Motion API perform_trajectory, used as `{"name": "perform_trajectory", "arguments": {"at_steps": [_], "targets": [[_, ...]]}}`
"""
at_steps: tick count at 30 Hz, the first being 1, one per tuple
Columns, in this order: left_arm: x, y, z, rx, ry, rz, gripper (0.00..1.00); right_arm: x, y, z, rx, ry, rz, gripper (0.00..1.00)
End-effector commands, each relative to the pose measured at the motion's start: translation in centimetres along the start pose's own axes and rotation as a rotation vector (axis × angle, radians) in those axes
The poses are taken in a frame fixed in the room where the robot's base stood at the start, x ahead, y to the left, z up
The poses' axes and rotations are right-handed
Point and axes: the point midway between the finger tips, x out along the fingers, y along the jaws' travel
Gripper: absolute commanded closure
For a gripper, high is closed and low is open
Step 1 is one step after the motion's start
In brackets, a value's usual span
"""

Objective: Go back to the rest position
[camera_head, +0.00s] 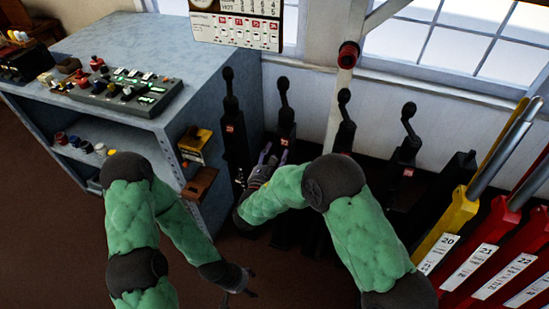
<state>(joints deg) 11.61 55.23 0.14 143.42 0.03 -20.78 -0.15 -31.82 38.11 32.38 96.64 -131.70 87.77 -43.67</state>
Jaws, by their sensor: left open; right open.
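My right gripper (268,160) is open, close in front of the second black lever (284,120) from the left. I cannot tell whether it touches that lever. My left gripper (246,287) is open and low in the picture, over the dark floor and apart from the levers. The leftmost black lever (231,118) stands upright beside the cabinet. The third black lever (342,125) and fourth black lever (406,140) stand to the right. My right arm hides part of the frame below them.
A grey-blue cabinet (210,55) with a control panel (125,90) on top stands at the left. A yellow lever (452,222) and red levers (485,240) with number plates stand at the right. Brown floor (50,220) is free at the lower left.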

Motion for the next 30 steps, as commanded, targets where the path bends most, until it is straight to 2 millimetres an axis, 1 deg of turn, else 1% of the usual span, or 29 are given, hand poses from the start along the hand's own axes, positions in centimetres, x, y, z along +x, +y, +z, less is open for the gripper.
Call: {"name": "perform_trajectory", "arguments": {"at_steps": [11, 14, 17, 20, 21, 23, 24, 26, 27, 29, 30], "targets": [[0.0, 0.0, 0.0, 0.000, 0.000, 0.000, 0.33, 0.0, 0.0, -0.3, -0.001, 0.006, 0.000, 0.48], [0.0, 0.0, 0.0, 0.000, 0.000, 0.000, 0.33, 0.1, -0.6, -1.6, 0.003, 0.049, -0.010, 0.48], [-0.1, 0.0, 0.0, 0.000, 0.000, 0.000, 0.33, 0.3, -2.0, -5.0, 0.018, 0.169, -0.040, 0.48], [-0.2, 0.1, 0.0, 0.000, 0.000, 0.000, 0.33, -0.3, -4.4, -10.4, 0.055, 0.359, -0.095, 0.48], [-0.2, 0.1, 0.0, 0.000, 0.000, 0.000, 0.33, -0.9, -5.5, -12.8, 0.079, 0.446, -0.124, 0.48], [-0.3, 0.1, 0.0, 0.000, 0.000, 0.000, 0.33, -2.2, -7.0, -16.2, 0.121, 0.577, -0.175, 0.48], [-0.3, 0.1, 0.0, 0.000, 0.000, 0.000, 0.33, -3.3, -8.0, -18.4, 0.152, 0.663, -0.213, 0.48], [-0.4, 0.1, 0.0, 0.000, 0.000, 0.000, 0.33, -5.3, -9.5, -21.4, 0.209, 0.793, -0.276, 0.48], [-0.4, 0.2, 0.0, 0.000, 0.000, 0.000, 0.33, -6.9, -10.4, -23.3, 0.250, 0.879, -0.324, 0.48], [-0.5, 0.2, 0.0, 0.000, 0.000, 0.000, 0.33, -9.6, -11.6, -26.0, 0.324, 1.010, -0.406, 0.48], [-0.6, 0.2, 0.0, 0.000, 0.000, 0.000, 0.33, -11.6, -12.3, -27.5, 0.381, 1.096, -0.468, 0.48]]}}
